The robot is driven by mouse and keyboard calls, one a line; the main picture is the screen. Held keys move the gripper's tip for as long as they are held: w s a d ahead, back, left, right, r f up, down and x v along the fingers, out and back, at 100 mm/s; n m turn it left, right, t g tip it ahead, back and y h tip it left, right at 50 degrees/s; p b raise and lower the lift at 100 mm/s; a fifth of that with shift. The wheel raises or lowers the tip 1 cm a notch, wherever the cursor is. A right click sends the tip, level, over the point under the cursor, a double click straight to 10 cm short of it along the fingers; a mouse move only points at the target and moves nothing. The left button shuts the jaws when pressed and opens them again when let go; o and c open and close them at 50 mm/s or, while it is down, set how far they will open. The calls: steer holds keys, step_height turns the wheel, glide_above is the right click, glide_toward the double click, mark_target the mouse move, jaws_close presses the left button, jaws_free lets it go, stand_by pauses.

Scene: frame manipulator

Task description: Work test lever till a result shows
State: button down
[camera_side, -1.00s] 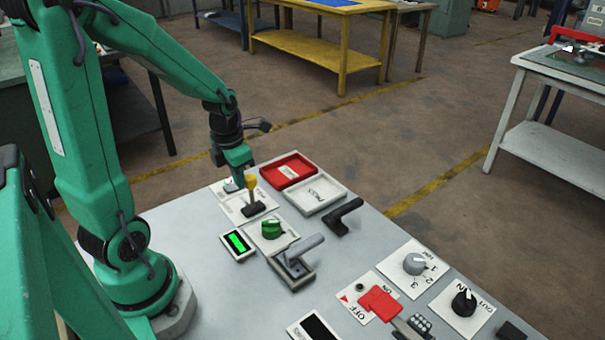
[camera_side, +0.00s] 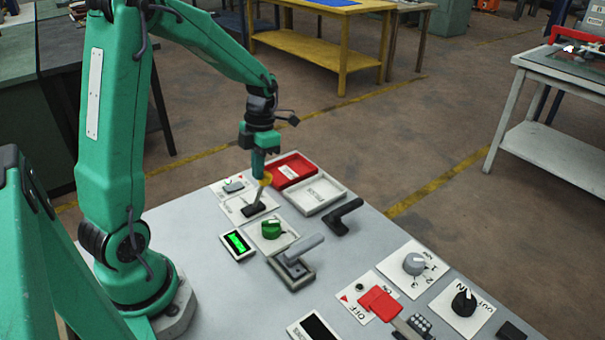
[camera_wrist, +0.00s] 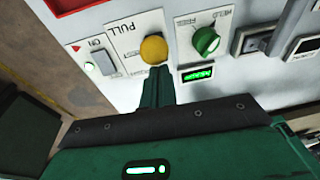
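The test lever has a yellow knob (camera_side: 265,180) on a dark stem (camera_side: 254,207), leaning to the right on a white plate. In the wrist view the yellow knob (camera_wrist: 154,48) sits at my fingertips, on a plate marked PULL. My gripper (camera_side: 259,168) is at the knob from above; its fingers (camera_wrist: 157,75) look shut together, with the knob beyond their tips, apparently touching. A small display (camera_side: 237,244) is lit green with dark marks. It also shows in the wrist view (camera_wrist: 197,73), with bright green marks too small to read.
A green knob (camera_side: 272,229) and a grey-handled device (camera_side: 296,258) stand in front of the lever. A red tray (camera_side: 293,171) and a white tray (camera_side: 318,195) lie behind. A switch plate (camera_wrist: 94,60) marked ON is beside the lever. More dials and a red switch are at right.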

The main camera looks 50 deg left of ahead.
steer(key=shift+s, duration=0.1)
stand_by(0.3)
steer(key=shift+s+f, duration=0.25)
steer(key=shift+s, duration=0.5)
step_height(320, 180, up, 12)
steer(key=s, duration=0.1)
steer(key=shift+s+f, duration=0.2)
steer(key=shift+s, duration=0.15)
stand_by(0.5)
